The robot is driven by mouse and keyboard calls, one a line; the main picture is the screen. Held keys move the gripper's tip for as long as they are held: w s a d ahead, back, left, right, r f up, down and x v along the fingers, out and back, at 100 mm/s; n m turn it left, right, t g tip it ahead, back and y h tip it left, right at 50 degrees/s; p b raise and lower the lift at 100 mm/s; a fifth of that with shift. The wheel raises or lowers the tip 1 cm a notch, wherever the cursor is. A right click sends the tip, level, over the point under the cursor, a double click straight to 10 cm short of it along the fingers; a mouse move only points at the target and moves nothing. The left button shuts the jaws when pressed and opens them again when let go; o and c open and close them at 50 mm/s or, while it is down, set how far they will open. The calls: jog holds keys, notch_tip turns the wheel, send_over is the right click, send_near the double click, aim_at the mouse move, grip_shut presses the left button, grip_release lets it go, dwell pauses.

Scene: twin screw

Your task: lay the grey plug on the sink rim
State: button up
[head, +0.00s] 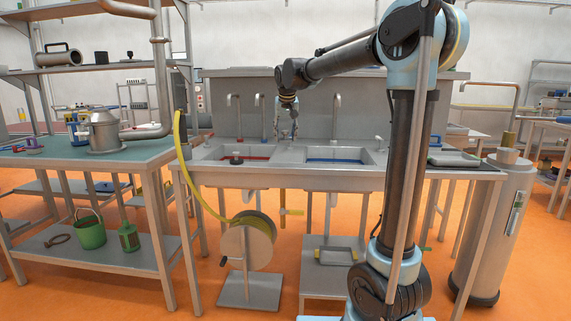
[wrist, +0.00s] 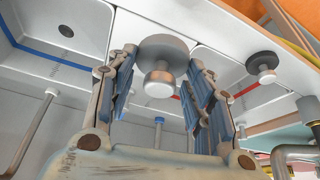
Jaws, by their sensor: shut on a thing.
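The grey plug (wrist: 165,50), a round disc with a short knob facing the camera, is between the two fingers of my gripper (wrist: 164,62) in the wrist view. My gripper is shut on it. In the head view my gripper (head: 286,128) is above the back of the sink, near the middle; the plug is too small to make out there. The sink rim (head: 290,161) shows as the metal strip between the two basins. I cannot tell how high the plug is above it.
The right basin (head: 335,152) has a blue line. Taps (head: 337,105) stand behind. A yellow hose (head: 190,185) hangs at the left.

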aim_at(286, 142)
jog(key=shift+f, duration=4.75)
jog(key=o, duration=1.1)
jog(key=v, duration=1.2)
jog(key=shift+r, duration=0.1)
jog(key=shift+d, duration=0.1)
